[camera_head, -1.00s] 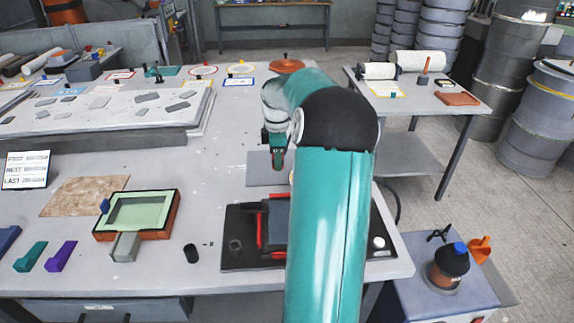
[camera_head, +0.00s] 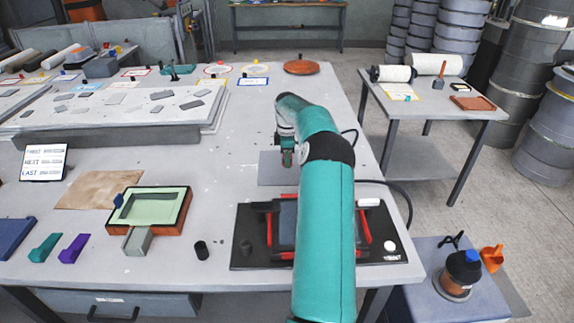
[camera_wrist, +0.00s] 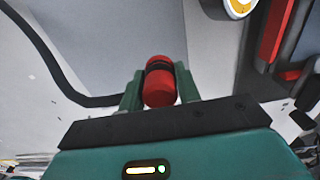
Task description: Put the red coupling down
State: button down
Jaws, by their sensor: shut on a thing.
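The red coupling (camera_wrist: 160,82) is a short red cylinder with a dark band. It sits between the green fingers of my gripper (camera_wrist: 160,92) in the wrist view, and the fingers are shut on it. In the head view my gripper (camera_head: 287,158) is over or close to a flat grey plate (camera_head: 268,168) on the table. The coupling is too small there to make out clearly. I cannot tell whether it touches the plate.
A black base with a red-handled frame (camera_head: 250,255) lies just in front, partly hidden by my arm. A black hose (camera_head: 398,200) curves at the table's right edge. Bare table lies beyond the plate.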

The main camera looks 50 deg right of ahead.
jog(key=shift+w+d+f, duration=0.1)
jog(key=shift+f, duration=0.8)
jog(key=shift+w+d+f, duration=0.1)
jog(key=shift+f, duration=0.8)
jog(key=shift+f, duration=0.4)
jog(key=c, duration=1)
grip_release()
